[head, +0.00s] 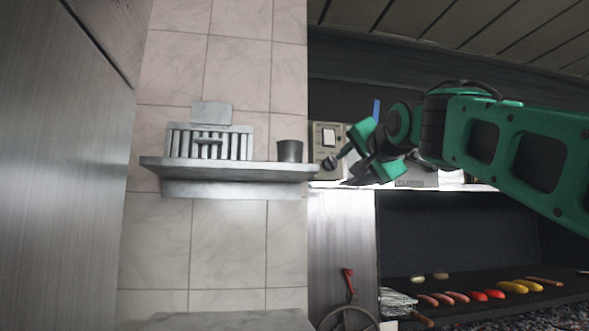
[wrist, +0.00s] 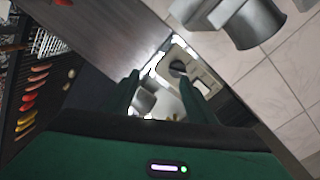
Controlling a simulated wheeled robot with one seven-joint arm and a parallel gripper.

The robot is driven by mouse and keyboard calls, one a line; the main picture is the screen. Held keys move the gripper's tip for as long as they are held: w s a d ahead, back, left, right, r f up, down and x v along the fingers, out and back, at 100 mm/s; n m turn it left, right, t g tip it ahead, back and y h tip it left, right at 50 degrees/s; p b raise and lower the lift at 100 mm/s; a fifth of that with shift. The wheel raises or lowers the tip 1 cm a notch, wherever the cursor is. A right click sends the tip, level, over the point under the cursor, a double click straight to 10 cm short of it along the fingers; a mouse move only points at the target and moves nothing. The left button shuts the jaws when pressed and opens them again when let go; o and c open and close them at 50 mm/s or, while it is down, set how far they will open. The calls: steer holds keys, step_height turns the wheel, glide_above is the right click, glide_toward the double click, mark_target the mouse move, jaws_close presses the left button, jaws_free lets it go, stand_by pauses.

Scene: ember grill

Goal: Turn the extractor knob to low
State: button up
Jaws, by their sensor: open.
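The extractor control panel (head: 318,150) is a beige plate on the wall to the right of the shelf. It carries a white rocker switch (head: 329,137) and a dark round knob (head: 328,165). In the wrist view the panel (wrist: 188,62) and the knob (wrist: 178,69) show just beyond my fingers, near the right one. My gripper (head: 350,160) is green and open, reaching in from the right close to the panel. In the wrist view its two fingers (wrist: 162,88) are apart with nothing held. I cannot tell whether a finger touches the knob, or which setting it points to.
A metal shelf (head: 230,172) left of the panel holds a slatted rack (head: 210,143) and a grey cup (head: 290,151). Below right, the grill (head: 455,303) bears sausages and vegetables. A red-handled wheel (head: 349,300) is under the panel. The tiled wall below the shelf is clear.

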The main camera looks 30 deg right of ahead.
mark_target(332, 162)
steer(key=shift+t, duration=0.5)
steer(key=w+r, duration=0.1)
steer(key=w, duration=0.2)
steer(key=w+d+r, duration=0.1)
steer(key=w, duration=0.2)
steer(key=w+r, duration=0.1)
steer(key=w, duration=0.3)
steer(key=shift+d+r, duration=0.15)
steer(key=shift+d, duration=0.25)
steer(key=shift+a, duration=0.1)
steer(key=c, duration=1.1)
